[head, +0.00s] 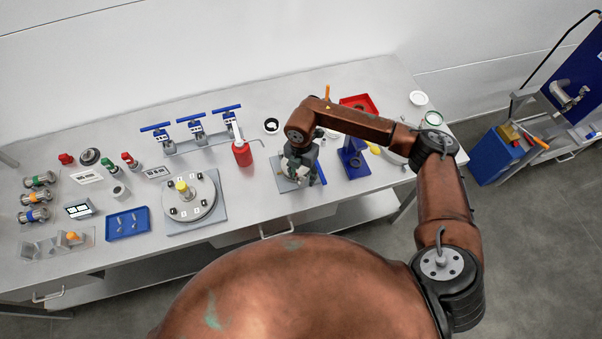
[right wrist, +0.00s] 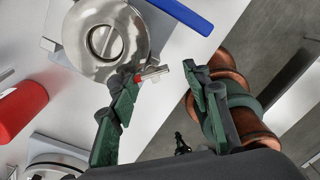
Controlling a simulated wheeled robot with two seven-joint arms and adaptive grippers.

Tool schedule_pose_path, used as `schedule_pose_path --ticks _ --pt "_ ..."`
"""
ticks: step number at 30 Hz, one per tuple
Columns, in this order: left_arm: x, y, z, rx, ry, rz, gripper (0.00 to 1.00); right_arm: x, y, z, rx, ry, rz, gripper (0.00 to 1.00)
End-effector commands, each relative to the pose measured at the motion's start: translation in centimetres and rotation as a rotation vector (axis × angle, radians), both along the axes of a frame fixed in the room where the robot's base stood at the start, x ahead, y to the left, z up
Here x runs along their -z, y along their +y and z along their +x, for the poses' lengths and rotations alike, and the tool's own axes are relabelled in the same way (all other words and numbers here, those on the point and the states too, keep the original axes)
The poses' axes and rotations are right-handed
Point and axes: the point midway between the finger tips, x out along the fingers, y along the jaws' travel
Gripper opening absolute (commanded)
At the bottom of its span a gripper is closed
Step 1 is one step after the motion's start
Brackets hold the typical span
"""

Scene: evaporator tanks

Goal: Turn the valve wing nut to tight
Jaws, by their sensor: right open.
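My right gripper (right wrist: 155,78) is open; in the head view it (head: 298,176) hangs low over a grey plate (head: 283,186) on the bench. In the right wrist view a round steel valve body (right wrist: 80,50) with a slotted round centre (right wrist: 106,41) lies beside the left finger. A small metal piece with a red mark (right wrist: 150,73) shows between the fingertips, close to the left one; I cannot tell whether it is the wing nut or whether they touch. A blue handle (right wrist: 182,14) lies beyond it. In the head view my gripper mostly hides the valve. My left gripper is not in view.
A red bottle (head: 242,153) stands left of the gripper and a blue stand (head: 353,160) stands right. A red tray (head: 358,103) is behind. A round turntable (head: 205,208) and a blue tray (head: 127,224) are farther left. Bare bench shows between bottle and turntable.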

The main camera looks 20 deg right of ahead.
Motion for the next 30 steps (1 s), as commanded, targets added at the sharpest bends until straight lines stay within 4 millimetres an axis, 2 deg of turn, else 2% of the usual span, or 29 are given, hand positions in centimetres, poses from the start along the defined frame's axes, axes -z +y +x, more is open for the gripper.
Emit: schedule_pose_path --ticks 1,12,18,25,27,30 --pt "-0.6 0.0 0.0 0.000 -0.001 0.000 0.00 -2.9 0.2 1.6 0.010 -0.040 0.014 0.49" --pt "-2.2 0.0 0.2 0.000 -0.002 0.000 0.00 -5.7 0.2 1.0 0.004 -0.034 0.018 0.49" --pt "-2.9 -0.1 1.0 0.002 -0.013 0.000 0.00 -6.7 0.4 0.6 0.001 -0.031 0.015 0.49" --pt "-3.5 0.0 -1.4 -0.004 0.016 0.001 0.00 -7.7 0.5 1.1 -0.001 -0.026 0.014 0.49" --pt "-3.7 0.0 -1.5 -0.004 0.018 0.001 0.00 -8.1 0.5 1.1 -0.001 -0.026 0.014 0.49" --pt "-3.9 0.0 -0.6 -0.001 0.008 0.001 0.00 -8.5 0.4 1.1 0.001 -0.024 0.014 0.49"
